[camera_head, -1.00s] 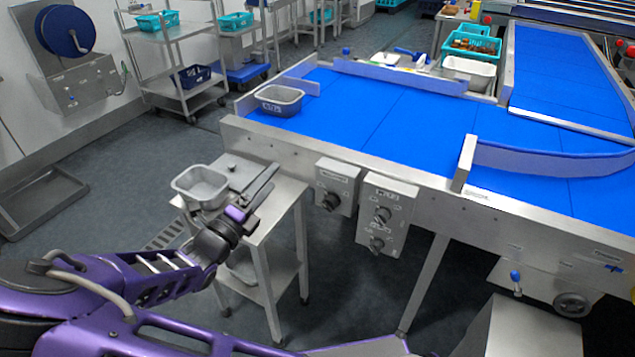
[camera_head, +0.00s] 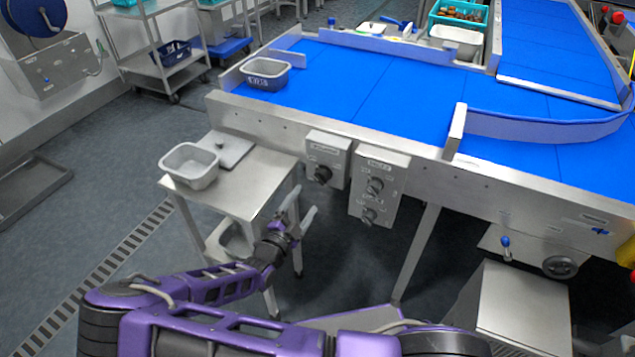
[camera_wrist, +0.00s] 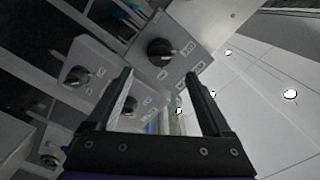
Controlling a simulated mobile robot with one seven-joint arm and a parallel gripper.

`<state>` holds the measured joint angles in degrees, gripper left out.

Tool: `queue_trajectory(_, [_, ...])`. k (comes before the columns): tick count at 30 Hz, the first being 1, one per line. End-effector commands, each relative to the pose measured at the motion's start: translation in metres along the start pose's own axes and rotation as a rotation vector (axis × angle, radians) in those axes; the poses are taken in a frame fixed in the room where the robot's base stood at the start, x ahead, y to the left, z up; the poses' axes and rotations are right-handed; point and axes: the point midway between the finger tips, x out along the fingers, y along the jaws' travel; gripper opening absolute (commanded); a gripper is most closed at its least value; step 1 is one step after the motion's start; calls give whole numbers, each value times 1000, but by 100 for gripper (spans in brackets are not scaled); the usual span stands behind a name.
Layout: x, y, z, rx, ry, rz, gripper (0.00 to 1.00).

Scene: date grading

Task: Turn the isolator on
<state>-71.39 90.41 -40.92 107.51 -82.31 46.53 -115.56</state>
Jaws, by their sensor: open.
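A grey box with one dark rotary knob (camera_head: 322,174) is mounted on the conveyor's front side. To its right is a taller grey box with two dark knobs (camera_head: 375,187). The labels are too small to read, so I cannot tell for sure which is the isolator. My gripper (camera_head: 303,203) is open and empty, below and left of the boxes, fingers pointing up towards them. In the wrist view, a knob (camera_wrist: 160,51) shows beyond the fingertips, another knob (camera_wrist: 76,75) lies further left, and a third knob (camera_wrist: 130,105) shows between the fingers.
A steel side table (camera_head: 245,185) stands left of the boxes with a grey tub (camera_head: 190,166) on it. The blue conveyor belt (camera_head: 345,85) carries another grey tub (camera_head: 265,74). A steel cabinet (camera_head: 520,310) stands at the lower right. Floor below the boxes is open.

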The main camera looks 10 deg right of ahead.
Motion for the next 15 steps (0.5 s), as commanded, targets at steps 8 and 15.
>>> queue_trajectory(8, [60,1,-1,0,3,-1,84])
queue_trajectory(15, [87,0,0,1,0,0,84])
